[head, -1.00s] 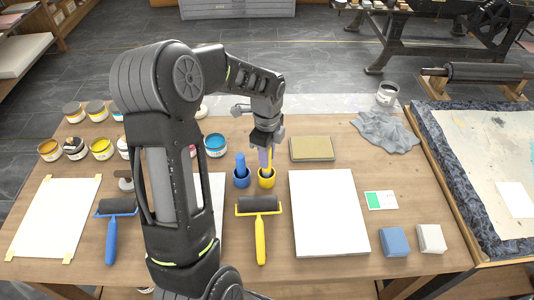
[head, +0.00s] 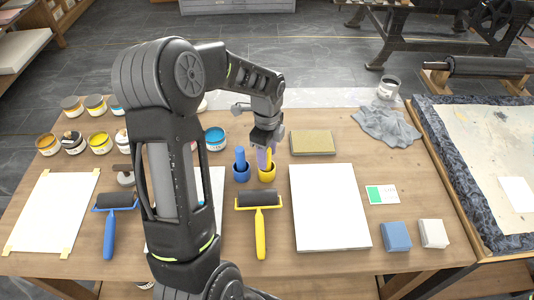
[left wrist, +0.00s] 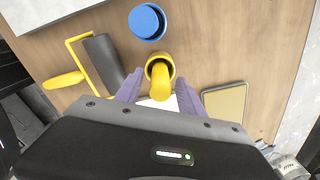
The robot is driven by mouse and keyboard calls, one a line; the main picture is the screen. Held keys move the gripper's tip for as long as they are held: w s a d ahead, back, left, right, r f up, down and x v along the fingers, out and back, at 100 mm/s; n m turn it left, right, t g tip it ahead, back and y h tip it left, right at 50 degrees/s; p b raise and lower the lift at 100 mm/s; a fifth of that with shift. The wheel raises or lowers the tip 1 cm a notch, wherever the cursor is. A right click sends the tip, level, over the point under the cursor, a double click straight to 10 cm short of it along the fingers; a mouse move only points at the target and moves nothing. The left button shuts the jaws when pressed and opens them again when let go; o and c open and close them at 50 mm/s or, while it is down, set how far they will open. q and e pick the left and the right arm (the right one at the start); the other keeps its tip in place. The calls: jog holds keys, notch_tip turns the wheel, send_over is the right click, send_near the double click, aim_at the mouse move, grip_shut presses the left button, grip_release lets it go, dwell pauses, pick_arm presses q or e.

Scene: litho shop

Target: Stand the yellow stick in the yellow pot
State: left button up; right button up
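The yellow pot (head: 267,175) stands on the table, just right of the blue pot (head: 241,174). The yellow stick (head: 269,157) stands in the yellow pot with its upper part above the rim. In the left wrist view the yellow stick (left wrist: 160,83) rises from the yellow pot (left wrist: 160,60) toward the camera. My left gripper (head: 265,157) points down over the yellow pot. Its pale purple fingers lie either side of the stick, apart, with a gap showing, so it looks open. My right gripper is not in view.
A blue stick (head: 240,156) stands in the blue pot close on the left. A yellow-handled roller (head: 260,199) lies in front, a white slab (head: 328,208) to the right, and a tan block (head: 312,143) behind right. Ink tins (head: 99,143) stand at the left.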

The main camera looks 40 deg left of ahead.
pick_arm(q)
jog(key=shift+r, duration=0.1)
jog(key=shift+r+b, duration=0.4)
jog(key=shift+r, duration=3.4)
